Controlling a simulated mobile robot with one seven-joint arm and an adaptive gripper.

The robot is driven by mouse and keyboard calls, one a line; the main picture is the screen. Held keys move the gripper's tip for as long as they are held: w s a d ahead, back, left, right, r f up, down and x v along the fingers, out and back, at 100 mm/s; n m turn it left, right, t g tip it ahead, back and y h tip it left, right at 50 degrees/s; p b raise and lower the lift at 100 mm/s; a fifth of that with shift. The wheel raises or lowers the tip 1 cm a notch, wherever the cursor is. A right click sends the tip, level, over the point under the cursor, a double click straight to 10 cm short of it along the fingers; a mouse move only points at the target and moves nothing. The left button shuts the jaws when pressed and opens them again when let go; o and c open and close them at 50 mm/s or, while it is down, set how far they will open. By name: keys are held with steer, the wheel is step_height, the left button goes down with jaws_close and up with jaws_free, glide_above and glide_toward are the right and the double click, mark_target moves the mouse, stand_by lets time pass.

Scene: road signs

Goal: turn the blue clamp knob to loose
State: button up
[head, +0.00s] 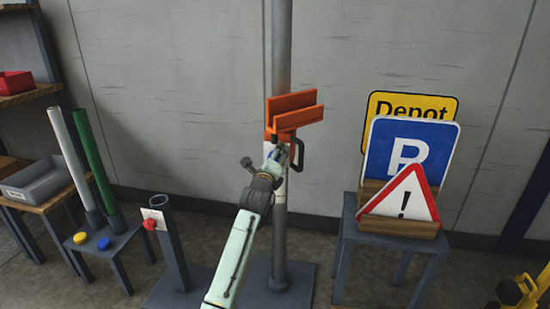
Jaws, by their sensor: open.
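A small bit of blue, the clamp knob (272,154), shows just below the orange bracket (291,112) on the grey pole (281,50). My gripper (275,151) is at the knob, right under the bracket, and is open. The fingers and wrist hide most of the knob, so its turned position cannot be seen. I cannot tell whether the fingers touch it. A black handle (299,153) hangs from the bracket's right side, close to the gripper.
Left stand: white tube (67,150), green tube (90,150), yellow cap (80,238), blue cap (104,243). A short post with a red knob (150,224) stands nearer the pole. Right table: Depot sign (442,107), blue parking sign (440,145), warning triangle (403,206).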

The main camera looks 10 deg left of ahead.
steer(key=c, duration=1.2)
steer(key=shift+o, duration=0.2)
